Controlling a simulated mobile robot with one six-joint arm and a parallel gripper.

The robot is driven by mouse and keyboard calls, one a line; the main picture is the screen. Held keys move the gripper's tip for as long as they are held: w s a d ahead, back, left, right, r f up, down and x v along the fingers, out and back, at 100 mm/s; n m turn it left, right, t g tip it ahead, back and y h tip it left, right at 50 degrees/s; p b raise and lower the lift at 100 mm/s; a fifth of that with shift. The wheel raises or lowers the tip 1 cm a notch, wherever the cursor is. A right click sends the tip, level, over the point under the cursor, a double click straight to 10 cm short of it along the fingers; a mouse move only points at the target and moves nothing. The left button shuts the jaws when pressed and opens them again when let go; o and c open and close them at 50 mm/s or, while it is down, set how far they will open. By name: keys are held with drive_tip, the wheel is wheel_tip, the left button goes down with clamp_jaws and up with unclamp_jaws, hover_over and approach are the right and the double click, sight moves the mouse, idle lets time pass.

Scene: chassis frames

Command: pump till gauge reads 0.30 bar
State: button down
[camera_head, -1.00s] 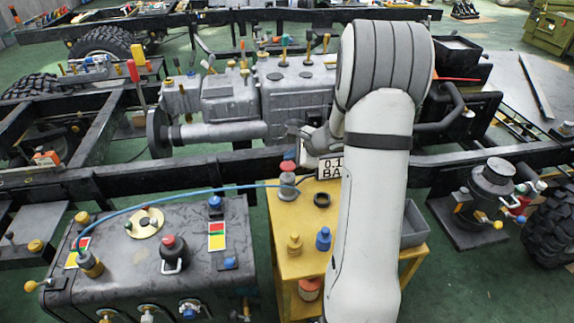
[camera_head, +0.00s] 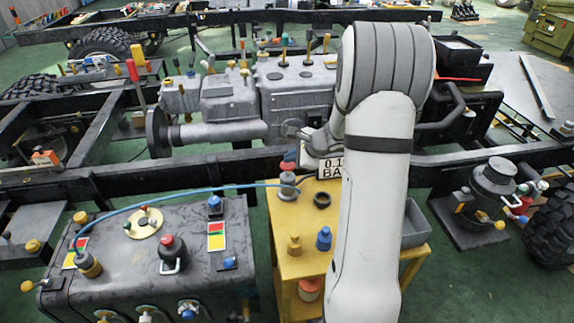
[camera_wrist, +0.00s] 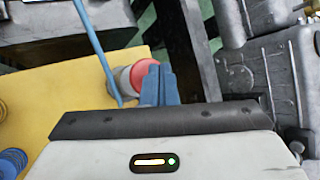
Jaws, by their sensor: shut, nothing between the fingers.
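The pump (camera_head: 287,187) is a small grey cylinder on the yellow stand, and its red top shows in the wrist view (camera_wrist: 142,73). A blue hose (camera_head: 180,193) runs from it to the dark tank (camera_head: 130,270) at left. My gripper (camera_wrist: 160,76) has blue fingers, shut and empty, over or against the right side of the red top; contact cannot be told. The gauge sign (camera_head: 330,169) behind the pump reads "0.1" and "BA"; my arm hides its right part, so any further digits are hidden.
A dark chassis rail (camera_head: 130,178) and a grey engine (camera_head: 290,100) lie close behind the pump.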

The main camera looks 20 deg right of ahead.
sight(291, 165)
drive_tip(key=shift+f+b, duration=1.2)
drive_tip(key=shift+b, duration=0.1)
idle(0.9)
drive_tip(key=shift+r, duration=0.1)
drive_tip(key=shift+r+p, duration=1.05)
drive_tip(key=shift+r, duration=0.5)
drive_tip(key=shift+r+p, duration=1.8)
drive_tip(key=shift+r, duration=0.75)
drive_tip(key=shift+f, duration=0.1)
